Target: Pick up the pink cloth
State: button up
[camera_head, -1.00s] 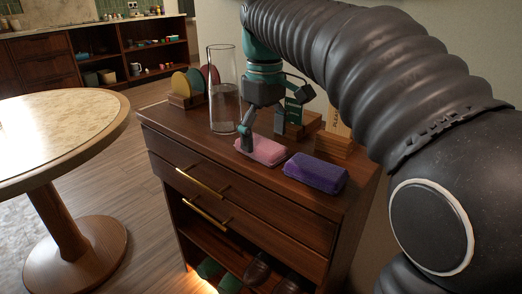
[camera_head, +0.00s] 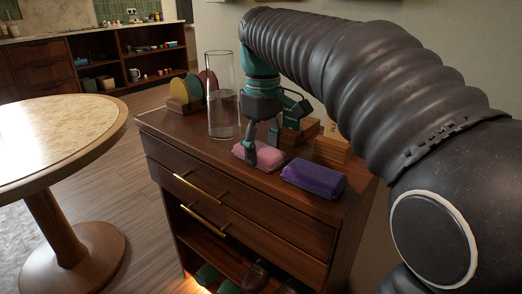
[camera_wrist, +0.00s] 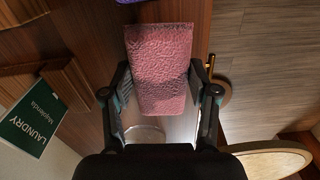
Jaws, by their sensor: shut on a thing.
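The pink cloth (camera_head: 262,157) is a folded, textured bundle on top of the wooden cabinet. It also fills the middle of the wrist view (camera_wrist: 160,68). My gripper (camera_head: 262,155) is down at the cloth, with one finger in front of it. In the wrist view my gripper (camera_wrist: 160,97) has one finger on each side of the cloth, shut on it. The cloth appears to be at the level of the cabinet top; I cannot tell whether it is lifted.
A purple cloth (camera_head: 314,178) lies close to the right on the cabinet (camera_head: 200,140). A tall glass vase (camera_head: 222,100) stands to the left, beside a rack of coloured discs (camera_head: 186,92). A green laundry sign (camera_wrist: 34,117) and wooden blocks (camera_head: 331,150) are behind. A round table (camera_head: 60,130) is at left.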

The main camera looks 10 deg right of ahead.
aim_at(267, 150)
jog(key=shift+r, duration=0.5)
jog(key=r, duration=0.2)
jog(key=d+r, duration=0.1)
jog(key=shift+s+r+p, duration=0.2)
jog(key=shift+r+p, duration=0.15)
jog(key=s+d+r, duration=0.5)
jog(key=d+r, duration=0.1)
jog(key=d, duration=0.3)
jog(key=shift+s+r, duration=0.15)
jog(key=shift+s, duration=0.2)
